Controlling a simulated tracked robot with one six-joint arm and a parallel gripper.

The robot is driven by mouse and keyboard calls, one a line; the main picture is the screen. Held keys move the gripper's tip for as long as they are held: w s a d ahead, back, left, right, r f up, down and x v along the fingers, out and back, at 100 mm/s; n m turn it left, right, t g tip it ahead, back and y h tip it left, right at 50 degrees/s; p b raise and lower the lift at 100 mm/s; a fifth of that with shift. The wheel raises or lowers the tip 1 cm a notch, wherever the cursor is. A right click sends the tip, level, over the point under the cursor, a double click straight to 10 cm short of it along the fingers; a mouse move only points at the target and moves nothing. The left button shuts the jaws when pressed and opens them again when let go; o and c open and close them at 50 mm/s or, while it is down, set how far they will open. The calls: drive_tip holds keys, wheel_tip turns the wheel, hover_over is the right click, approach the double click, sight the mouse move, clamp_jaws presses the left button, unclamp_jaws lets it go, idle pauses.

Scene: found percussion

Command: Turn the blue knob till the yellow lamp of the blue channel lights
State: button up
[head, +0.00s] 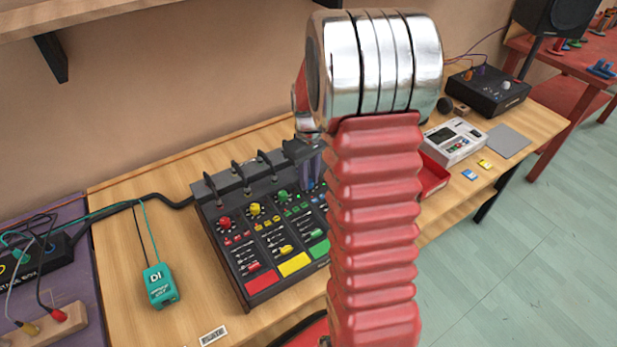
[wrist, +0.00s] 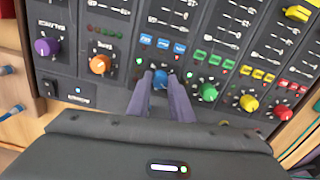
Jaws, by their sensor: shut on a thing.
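The mixer panel (head: 222,241) stands on the wooden table in the head view, with red, yellow and green channels showing. My arm hides its right part. In the wrist view, the blue knob (wrist: 160,82) sits between the two purple fingers of my gripper (wrist: 163,78), which are shut on it. Blue buttons (wrist: 162,43) lie beyond it on the same channel. A small green light glows just left of the fingers. I cannot make out a lit yellow lamp by the blue knob. In the head view, my gripper (head: 311,168) is largely behind my arm.
In the wrist view, the green knob (wrist: 208,92) is close on the right and an orange knob (wrist: 100,64) is on the left. In the head view, a teal DI box (head: 160,285) and a grey-white device (head: 454,141) flank the mixer.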

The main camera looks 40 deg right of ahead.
drive_tip(key=shift+m, duration=0.3)
clamp_jaws()
drive_tip(key=shift+m, duration=2.6)
drive_tip(key=o, duration=0.9)
unclamp_jaws()
wheel_tip(320, 180, up, 14)
drive_tip(key=shift+f, duration=0.15)
drive_tip(key=shift+w, duration=0.1)
